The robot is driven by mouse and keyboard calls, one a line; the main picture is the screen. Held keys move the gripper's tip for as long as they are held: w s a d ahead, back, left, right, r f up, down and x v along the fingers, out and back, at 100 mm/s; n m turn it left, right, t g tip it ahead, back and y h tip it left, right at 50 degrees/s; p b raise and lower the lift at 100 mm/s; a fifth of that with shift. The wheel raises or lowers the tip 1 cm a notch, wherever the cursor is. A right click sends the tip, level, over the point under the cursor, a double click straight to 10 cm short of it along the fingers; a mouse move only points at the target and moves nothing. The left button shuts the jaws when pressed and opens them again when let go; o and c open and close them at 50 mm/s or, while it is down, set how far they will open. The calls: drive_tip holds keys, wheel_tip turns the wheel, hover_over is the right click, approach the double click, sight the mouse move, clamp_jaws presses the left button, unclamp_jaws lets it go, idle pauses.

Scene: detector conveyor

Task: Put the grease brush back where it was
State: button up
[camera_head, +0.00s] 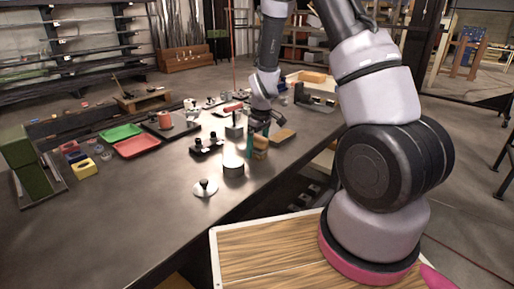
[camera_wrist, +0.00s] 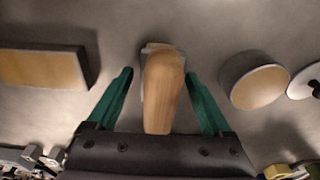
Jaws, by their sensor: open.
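What looks like the grease brush (camera_wrist: 163,92), with a broad wooden handle, stands between the fingers of my gripper (camera_wrist: 159,74) in the wrist view. A pale grey part shows at its far end; its bristles cannot be made out. The green fingers are open, one on each side, with a visible gap to the handle. In the head view the brush (camera_head: 260,148) is a small tan shape on the dark bench, partly hidden by my gripper (camera_head: 257,140), which is low over the bench's right part.
A wood-topped block (camera_wrist: 42,68) lies left of the fingers in the wrist view. A round pot (camera_wrist: 255,80) and a knobbed lid (camera_head: 205,188) stand on the other side. A black holder (camera_head: 206,147), green tray (camera_head: 121,132) and red tray (camera_head: 137,146) are farther left.

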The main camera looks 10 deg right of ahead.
drive_tip(key=shift+r, duration=0.1)
drive_tip(key=r, duration=0.8)
drive_tip(key=s+r, duration=0.1)
drive_tip(key=r, duration=0.2)
drive_tip(key=shift+s+d+r, duration=0.1)
drive_tip(key=shift+d+r, duration=0.3)
drive_tip(key=s+d+r+m+t, duration=0.1)
drive_tip(key=s+d+r+m, duration=0.2)
drive_tip(key=r, duration=0.7)
drive_tip(key=s+d+r+m+t+y, duration=0.1)
drive_tip(key=s+r+m+t, duration=0.4)
drive_tip(key=s+r, duration=0.9)
drive_tip(key=s+d+m, duration=0.1)
drive_tip(key=s+m, duration=0.2)
drive_tip(key=s, duration=0.1)
drive_tip(key=shift+s+r, duration=0.25)
drive_tip(key=shift+r, duration=0.1)
